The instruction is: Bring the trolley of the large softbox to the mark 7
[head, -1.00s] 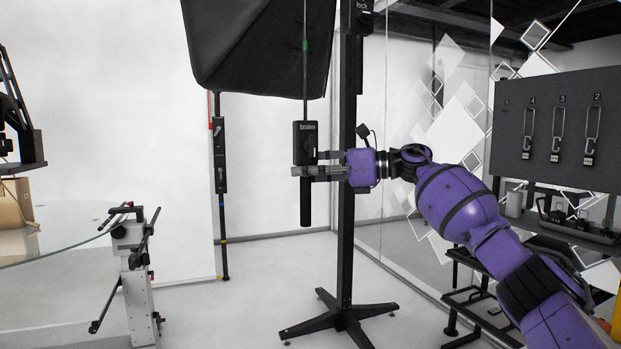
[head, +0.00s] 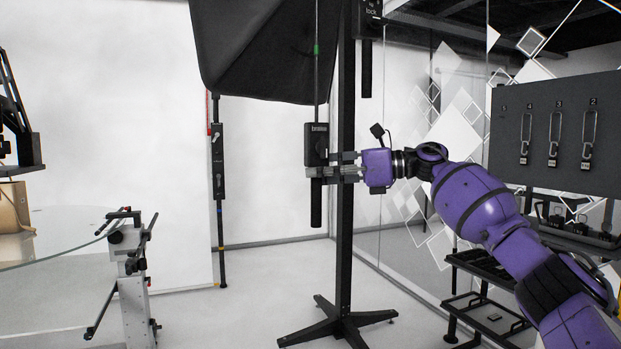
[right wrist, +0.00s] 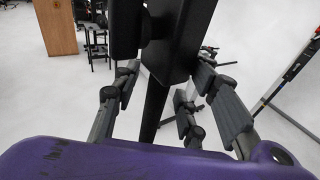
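The large softbox (head: 272,50) is a dark hood hanging at the top of the head view; its trolley above is out of frame. A thin rod comes down to a box labelled "brake" (head: 316,144) with a black grip (head: 316,208) below it. My right gripper (head: 326,172) is at this hanging handle, just under the box, its fingers on either side. A box marked "lock" (head: 368,15) hangs higher up. Mark 7 is not visible. My left gripper is not in view.
A black post (head: 345,230) on a star-shaped foot (head: 337,322) stands close behind the handle. A glass turntable (head: 60,235) and a clamp stand (head: 132,270) are at the left. A numbered board with carabiners (head: 558,130) and a black rack (head: 485,310) are at the right.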

